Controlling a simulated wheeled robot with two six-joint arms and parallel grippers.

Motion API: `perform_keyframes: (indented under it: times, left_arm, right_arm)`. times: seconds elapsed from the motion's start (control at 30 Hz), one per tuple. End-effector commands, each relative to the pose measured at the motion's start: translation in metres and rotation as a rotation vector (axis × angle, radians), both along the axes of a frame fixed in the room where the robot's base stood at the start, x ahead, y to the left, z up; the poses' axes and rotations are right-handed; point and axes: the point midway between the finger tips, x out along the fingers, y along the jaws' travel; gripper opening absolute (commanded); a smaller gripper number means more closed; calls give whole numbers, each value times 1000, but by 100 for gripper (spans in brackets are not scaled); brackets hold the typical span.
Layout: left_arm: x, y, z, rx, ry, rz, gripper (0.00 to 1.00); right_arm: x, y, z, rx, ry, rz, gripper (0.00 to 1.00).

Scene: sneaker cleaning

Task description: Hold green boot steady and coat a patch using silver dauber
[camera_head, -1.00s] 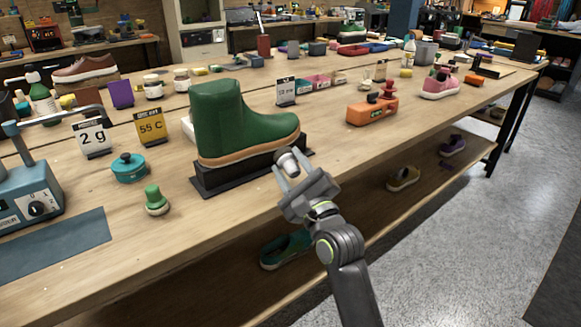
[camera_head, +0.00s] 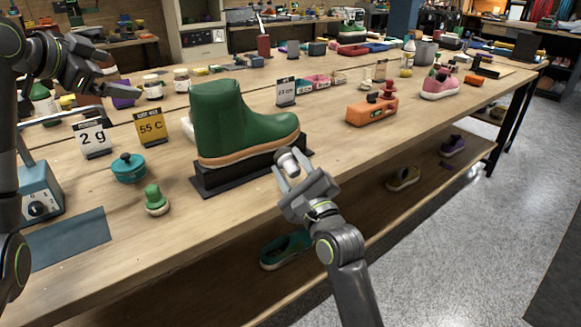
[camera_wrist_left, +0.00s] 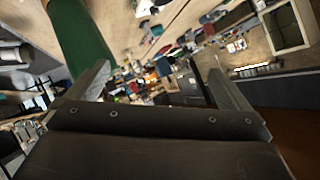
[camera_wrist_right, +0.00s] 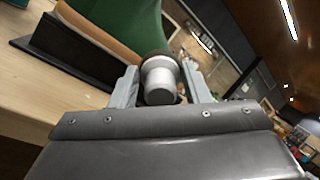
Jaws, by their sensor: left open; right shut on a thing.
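The green boot (camera_head: 232,125) stands upright on a black stand (camera_head: 220,181) on the bench, toe to the right. My right gripper (camera_head: 288,168) is shut on the silver dauber (camera_head: 287,160), at the toe end of the boot. In the right wrist view the dauber (camera_wrist_right: 160,82) sits between the fingers, its dark far end by the boot (camera_wrist_right: 130,25); whether they touch I cannot tell. My left gripper (camera_head: 108,80) is open and empty, raised at the upper left, apart from the boot. The left wrist view shows part of the boot (camera_wrist_left: 80,38) beyond one finger.
A teal pot (camera_head: 128,168), a green-topped dauber (camera_head: 156,200) and price cards (camera_head: 93,138) stand left of the boot. A blue scale (camera_head: 40,192) is at the far left. An orange tool (camera_head: 371,110) lies to the right. The bench front before the stand is clear.

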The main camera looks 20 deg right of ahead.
Motion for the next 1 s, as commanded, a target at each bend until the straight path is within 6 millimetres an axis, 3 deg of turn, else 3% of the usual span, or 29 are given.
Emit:
perform_keyframes:
  times: [0.03,0.17,0.3,0.4,0.67,1.0]
  left_arm:
    - [-8,-20,-17,2,49,-63,100]
    - [-21,-53,-62,-37,199,-186,100]
    - [-27,-70,-105,-119,350,-243,100]
    - [-29,-76,-123,-164,420,-261,100]
    - [-28,-88,-141,-199,471,-271,100]
    - [-15,-125,-167,-197,470,-271,100]
  right_arm:
    - [0,0,0,0,0,0,24]
    - [0,0,0,0,0,0,24]
    - [0,0,0,0,0,0,24]
    - [0,0,0,0,0,0,24]
    - [0,0,0,0,0,0,24]
    - [0,0,0,0,0,0,24]
